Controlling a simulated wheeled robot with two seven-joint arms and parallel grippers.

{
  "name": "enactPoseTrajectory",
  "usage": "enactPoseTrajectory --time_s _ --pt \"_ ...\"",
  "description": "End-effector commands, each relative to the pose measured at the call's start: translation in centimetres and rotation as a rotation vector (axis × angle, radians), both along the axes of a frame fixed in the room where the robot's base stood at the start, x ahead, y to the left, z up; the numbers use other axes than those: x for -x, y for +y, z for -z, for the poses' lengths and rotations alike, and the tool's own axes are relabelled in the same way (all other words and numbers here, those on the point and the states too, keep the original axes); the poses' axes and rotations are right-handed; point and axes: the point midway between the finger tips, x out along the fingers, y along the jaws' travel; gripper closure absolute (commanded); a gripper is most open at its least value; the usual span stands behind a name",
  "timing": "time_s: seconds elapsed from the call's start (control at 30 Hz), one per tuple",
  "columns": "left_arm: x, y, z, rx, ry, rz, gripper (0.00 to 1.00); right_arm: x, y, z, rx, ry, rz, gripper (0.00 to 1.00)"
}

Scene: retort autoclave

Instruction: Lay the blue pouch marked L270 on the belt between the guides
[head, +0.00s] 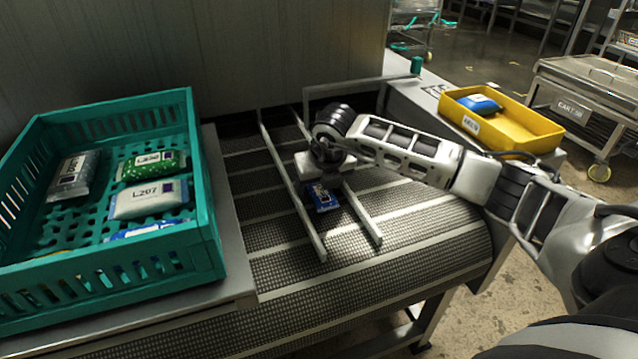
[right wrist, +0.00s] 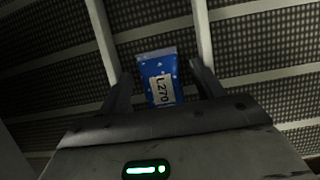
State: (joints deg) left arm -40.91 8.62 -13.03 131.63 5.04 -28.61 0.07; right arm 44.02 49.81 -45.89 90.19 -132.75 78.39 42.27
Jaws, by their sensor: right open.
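The blue pouch marked L270 (head: 322,198) lies on the belt (head: 400,244) between the two guides (head: 289,185). In the right wrist view the pouch (right wrist: 160,76) shows its white L270 label, and a guide rail runs on either side of it. My right gripper (head: 320,182) is above the belt at the pouch's far end. In the right wrist view its two fingers (right wrist: 160,85) are apart, one on each side of the pouch, with dark gaps between. My left gripper is in neither view.
A teal crate (head: 208,190) at the left holds several pouches, one marked L207 (head: 148,200). A yellow tray (head: 525,133) with a blue pouch (head: 478,104) stands at the right beyond my right arm. Belt in front of the guides is clear.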

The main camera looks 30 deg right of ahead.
Motion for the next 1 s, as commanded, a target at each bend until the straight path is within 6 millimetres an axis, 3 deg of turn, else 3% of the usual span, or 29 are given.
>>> enactPoseTrajectory --time_s 0.17,0.6,0.8,1.0 --pt "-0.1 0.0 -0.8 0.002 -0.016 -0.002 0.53 0.3 0.0 -1.3 0.000 -0.003 -0.001 0.34" --pt "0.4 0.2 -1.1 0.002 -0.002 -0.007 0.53 3.6 0.9 -9.4 0.001 -0.004 0.000 0.34" --pt "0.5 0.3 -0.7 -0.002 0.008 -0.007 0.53 4.4 1.0 -11.1 0.000 -0.001 0.000 0.34" --pt "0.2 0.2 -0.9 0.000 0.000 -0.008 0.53 4.5 1.1 -11.3 0.000 -0.001 0.000 0.34"
